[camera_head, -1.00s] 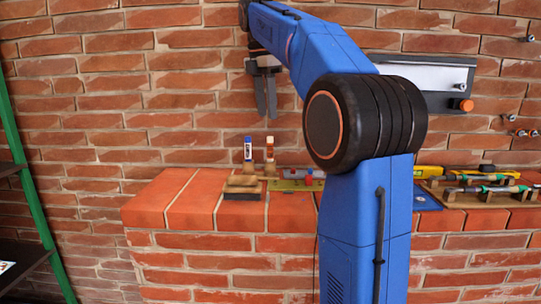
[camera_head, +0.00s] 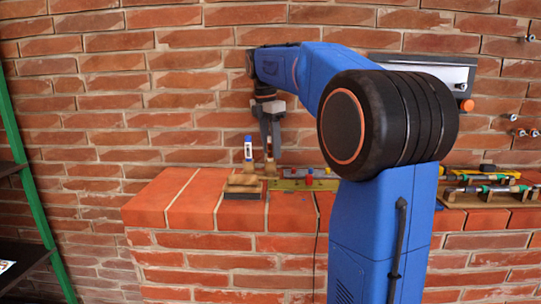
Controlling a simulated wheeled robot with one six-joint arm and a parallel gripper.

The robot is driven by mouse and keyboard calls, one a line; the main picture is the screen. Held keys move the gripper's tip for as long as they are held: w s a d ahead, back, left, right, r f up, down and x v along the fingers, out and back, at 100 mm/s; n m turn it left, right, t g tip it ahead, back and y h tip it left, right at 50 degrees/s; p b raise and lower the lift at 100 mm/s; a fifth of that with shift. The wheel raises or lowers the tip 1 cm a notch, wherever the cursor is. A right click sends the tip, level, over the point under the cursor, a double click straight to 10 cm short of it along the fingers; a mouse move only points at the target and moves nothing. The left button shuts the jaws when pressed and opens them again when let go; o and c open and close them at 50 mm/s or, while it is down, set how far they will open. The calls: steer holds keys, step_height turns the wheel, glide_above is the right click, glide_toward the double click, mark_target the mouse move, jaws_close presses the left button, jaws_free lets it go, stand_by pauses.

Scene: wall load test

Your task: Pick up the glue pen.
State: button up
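Two pens stand upright in a small wooden holder (camera_head: 242,184) on the brick ledge. The left one (camera_head: 248,150) is white with a blue cap. The right one (camera_head: 269,164), white with a reddish-brown cap in the earlier view, is now mostly hidden by my gripper. I cannot tell by label which is the glue pen. My gripper (camera_head: 271,154) points down, its two fingers slightly apart at the right pen, just right of the blue-capped one. I cannot tell whether the fingers touch the pen or are in front of it.
A yellow-green plate (camera_head: 290,185) with small red and blue parts lies right of the holder. My arm hides part of the ledge. A tool rack (camera_head: 485,192) stands at the right. A panel with an orange knob (camera_head: 466,105) is on the wall. A green-framed shelf (camera_head: 32,190) is at left.

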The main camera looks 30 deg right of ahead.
steer(key=shift+d+f, duration=0.1)
steer(key=shift+f, duration=0.5)
jaws_close()
steer(key=shift+r, duration=0.15)
